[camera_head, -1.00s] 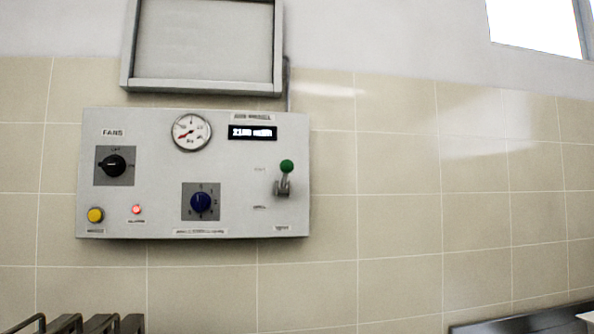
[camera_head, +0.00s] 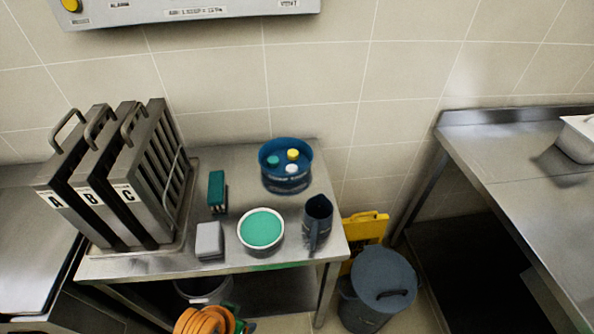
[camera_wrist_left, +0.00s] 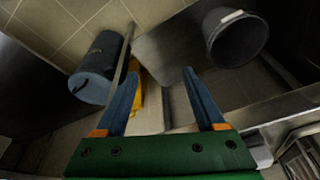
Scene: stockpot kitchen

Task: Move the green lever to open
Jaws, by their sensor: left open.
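The green lever is out of view now. Only the lower edge of the wall control panel (camera_head: 200,14) shows at the top of the head view, with part of a yellow button (camera_head: 71,5) at its left end. My left gripper (camera_wrist_left: 158,76) is in the left wrist view, with its two blue fingers apart and nothing between them. It points down toward the floor area beside the steel table, away from the panel. My right gripper is not in view.
A steel table (camera_head: 310,258) below the panel holds labelled metal racks (camera_head: 115,185), a blue tub (camera_head: 286,178), a green-filled bowl (camera_head: 261,231) and a dark jug (camera_head: 317,220). A grey lidded bin (camera_head: 380,280) and yellow sign (camera_head: 366,228) stand right. A bucket (camera_wrist_left: 238,40) shows in the wrist view.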

